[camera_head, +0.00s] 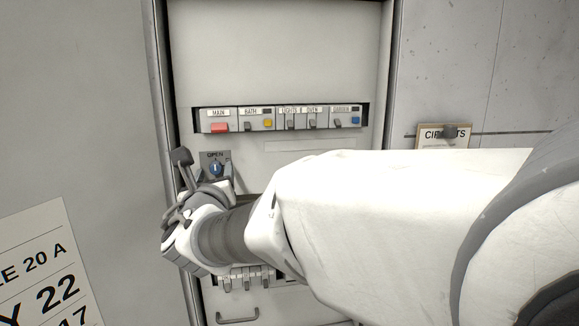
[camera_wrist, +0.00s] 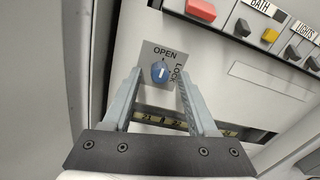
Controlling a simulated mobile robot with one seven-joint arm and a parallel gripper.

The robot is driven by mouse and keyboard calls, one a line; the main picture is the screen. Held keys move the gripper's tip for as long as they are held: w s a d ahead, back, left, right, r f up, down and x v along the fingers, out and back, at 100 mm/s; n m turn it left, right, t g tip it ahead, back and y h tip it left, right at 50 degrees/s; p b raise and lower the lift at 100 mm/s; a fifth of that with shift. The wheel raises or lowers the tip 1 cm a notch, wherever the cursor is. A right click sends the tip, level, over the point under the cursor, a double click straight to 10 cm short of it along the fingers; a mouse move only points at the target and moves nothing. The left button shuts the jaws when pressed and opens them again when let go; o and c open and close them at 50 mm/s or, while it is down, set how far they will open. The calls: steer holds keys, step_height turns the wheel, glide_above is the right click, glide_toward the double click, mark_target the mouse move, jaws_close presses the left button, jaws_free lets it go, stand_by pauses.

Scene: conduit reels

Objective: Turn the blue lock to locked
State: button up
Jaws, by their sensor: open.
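The blue lock (camera_head: 215,169) is a round knob on a grey plate (camera_head: 226,158) on the panel front. In the wrist view the blue lock (camera_wrist: 160,72) shows a white mark, and the plate reads OPEN above it and LOCK to its right. The mark points up, toward OPEN. My gripper (camera_wrist: 158,78) is open, with a finger on each side of the knob in the picture. I cannot tell whether the fingers touch it. In the head view my gripper (camera_head: 188,178) is at the panel's left side, partly hidden by my arm.
A row of breakers with a red switch (camera_head: 220,128), a yellow switch (camera_head: 267,123) and a blue switch (camera_head: 356,121) sits above the lock. A lower breaker row (camera_head: 245,281) and a handle (camera_head: 237,318) are below. A CIRCUITS tag (camera_head: 444,140) hangs at right.

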steer(key=shift+w, duration=0.3)
steer(key=shift+c, duration=0.2)
jaws_close()
